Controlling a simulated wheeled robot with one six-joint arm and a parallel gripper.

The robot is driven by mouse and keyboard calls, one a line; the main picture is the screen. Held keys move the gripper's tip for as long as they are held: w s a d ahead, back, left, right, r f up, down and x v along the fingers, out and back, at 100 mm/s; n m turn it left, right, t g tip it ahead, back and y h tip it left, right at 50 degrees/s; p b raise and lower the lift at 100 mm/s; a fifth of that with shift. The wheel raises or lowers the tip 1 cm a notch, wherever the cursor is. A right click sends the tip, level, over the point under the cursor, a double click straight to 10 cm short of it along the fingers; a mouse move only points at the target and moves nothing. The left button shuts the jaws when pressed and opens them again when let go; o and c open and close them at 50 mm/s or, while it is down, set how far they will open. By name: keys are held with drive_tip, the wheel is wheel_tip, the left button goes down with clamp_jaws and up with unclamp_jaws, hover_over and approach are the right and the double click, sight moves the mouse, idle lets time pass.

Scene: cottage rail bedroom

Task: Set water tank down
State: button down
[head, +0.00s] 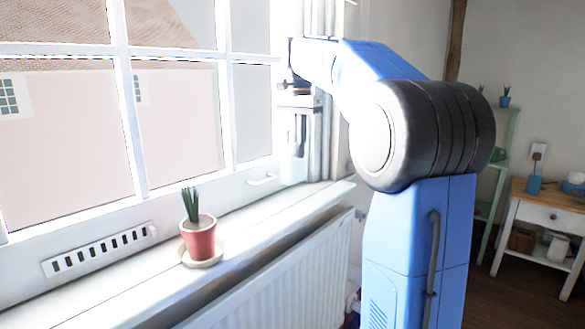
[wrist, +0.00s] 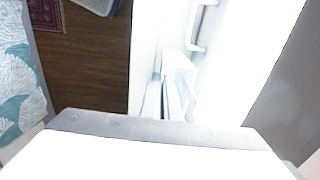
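The water tank (head: 294,168) is a pale, whitish upright body at the far end of the window sill, beside the window frame. Its base is close to the sill (head: 262,212); glare hides whether it touches. My gripper (head: 299,140) points down at the tank's upper part and appears closed on it. In the wrist view the tank (wrist: 180,72) is a washed-out white shape just beyond my narrow, close-set fingers (wrist: 165,105). The exact contact is lost in the brightness.
A red potted plant (head: 200,238) on a saucer stands nearer on the sill. A white window handle (head: 261,180) is left of the tank, and a radiator (head: 290,275) is below the sill. A small table (head: 540,215) stands at right. The sill between plant and tank is clear.

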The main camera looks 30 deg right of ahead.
sight(299, 163)
drive_tip(key=shift+f, duration=2.55)
drive_tip(key=c, duration=2)
unclamp_jaws()
drive_tip(key=shift+f, duration=0.1)
wheel_tip(299, 163, up, 12)
drive_tip(key=shift+r, duration=0.1)
